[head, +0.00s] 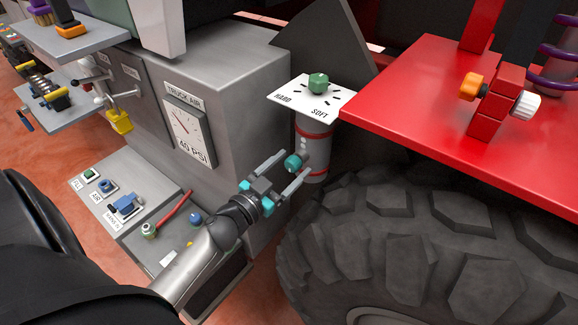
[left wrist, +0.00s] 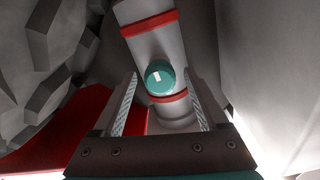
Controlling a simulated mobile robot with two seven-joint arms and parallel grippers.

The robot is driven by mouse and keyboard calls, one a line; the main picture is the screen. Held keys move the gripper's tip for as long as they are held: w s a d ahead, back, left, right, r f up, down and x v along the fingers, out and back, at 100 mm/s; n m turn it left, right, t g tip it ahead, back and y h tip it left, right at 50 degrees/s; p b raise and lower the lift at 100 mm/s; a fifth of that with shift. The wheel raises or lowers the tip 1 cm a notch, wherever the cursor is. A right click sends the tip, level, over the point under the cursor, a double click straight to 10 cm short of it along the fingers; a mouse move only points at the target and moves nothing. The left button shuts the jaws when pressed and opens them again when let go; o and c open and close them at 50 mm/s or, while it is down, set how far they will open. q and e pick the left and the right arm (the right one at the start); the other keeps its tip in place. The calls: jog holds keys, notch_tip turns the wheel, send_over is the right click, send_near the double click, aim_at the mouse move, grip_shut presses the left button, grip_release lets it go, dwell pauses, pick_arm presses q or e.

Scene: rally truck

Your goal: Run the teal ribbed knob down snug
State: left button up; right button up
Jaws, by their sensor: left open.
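The teal knob (head: 292,162) sticks out from the side of a grey cylinder (head: 314,145) with red bands, below the white HARD/SOFT plate (head: 308,95). My left gripper (head: 283,168) is open, with a finger on either side of the knob's line. In the left wrist view the teal knob (left wrist: 160,78) shows end-on with a small white mark, between and slightly beyond the fingertips of my left gripper (left wrist: 160,88). I cannot tell whether a finger touches it. A green ribbed knob (head: 318,84) stands on the white plate. My right gripper is not in view.
A large black tyre (head: 400,240) lies close to the right and below. A red truck panel (head: 440,100) overhangs at the right. A grey cabinet with a TRUCK AIR gauge (head: 188,130) stands left, with a low panel of valves (head: 110,195) before it.

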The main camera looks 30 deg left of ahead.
pick_arm(q)
jog(key=shift+c, duration=0.3)
grip_shut()
jog(key=shift+m, duration=0.3)
jog(key=m, duration=0.3)
jog(key=shift+m, duration=0.3)
jog(key=m, duration=0.4)
jog(key=shift+d+f+m, duration=0.1)
jog(key=shift+m, duration=0.2)
jog(key=m, duration=0.4)
jog(key=shift+b, duration=0.4)
jog(key=shift+f+m+b, duration=0.15)
jog(key=shift+m+b, duration=0.35)
jog(key=shift+m, duration=2.3)
